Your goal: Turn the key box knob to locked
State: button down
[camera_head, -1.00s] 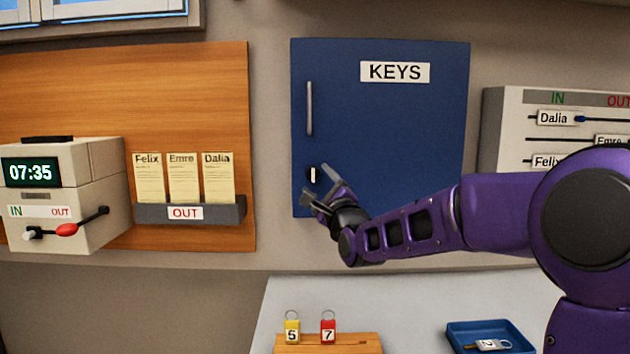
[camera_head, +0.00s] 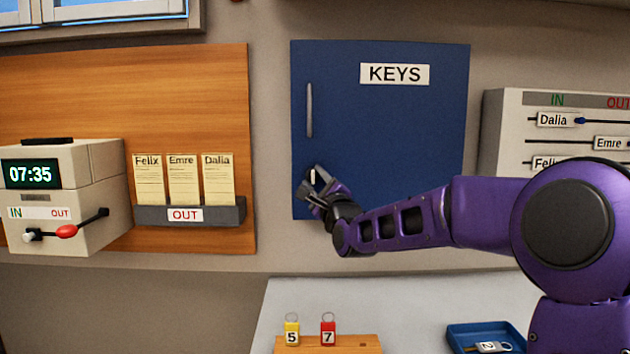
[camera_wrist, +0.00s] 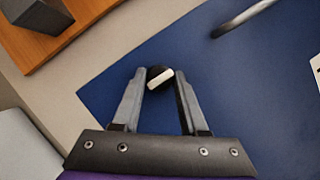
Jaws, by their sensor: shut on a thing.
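The blue key box (camera_head: 400,130) hangs on the wall with its door shut and a KEYS label. Its small dark knob with a white bar (camera_wrist: 159,78) shows in the wrist view between my fingertips. In the head view the knob (camera_head: 313,176) is partly hidden by my gripper (camera_head: 312,184). My gripper, which also shows in the wrist view (camera_wrist: 160,84), is shut on the knob, one finger on each side. In the wrist view the white bar looks slightly tilted. No lock marking is readable.
The door's grey handle (camera_head: 309,110) is above the knob. A card rack (camera_head: 190,214) and time clock (camera_head: 70,195) are to the left, and a name board (camera_head: 505,130) to the right. Below, a table (camera_head: 410,300) carries a wooden key holder (camera_head: 345,344) and a blue tray (camera_head: 462,333).

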jog(key=shift+r+n, duration=0.1)
jog(key=shift+n, duration=0.3)
jog(key=n+p, duration=0.1)
jog(key=n+g+p, duration=0.1)
jog(key=n, duration=0.1)
jog(key=n+g+p, duration=0.1)
jog(key=n+p, duration=0.1)
jog(key=shift+d+r+y, duration=0.1)
jog(key=shift+r+y, duration=0.2)
jog(key=shift+y, duration=0.1)
jog(key=n+g+h+p, duration=0.1)
jog(key=n+g+p, duration=0.1)
jog(key=n+p, duration=0.2)
jog(key=shift+n, duration=0.5)
jog(key=n+g+h, duration=0.1)
jog(key=n, duration=0.2)
jog(key=shift+f, duration=0.1)
jog(key=shift+a+n+h+b, duration=0.2)
jog(key=shift+n+h+b, duration=0.2)
jog(key=shift+n+b, duration=0.55)
jog(key=shift+n+g+h+b, duration=0.25)
jog(key=shift+g+h+b, duration=0.05)
jog(key=shift+b, duration=0.4)
jog(key=shift+d, duration=0.1)
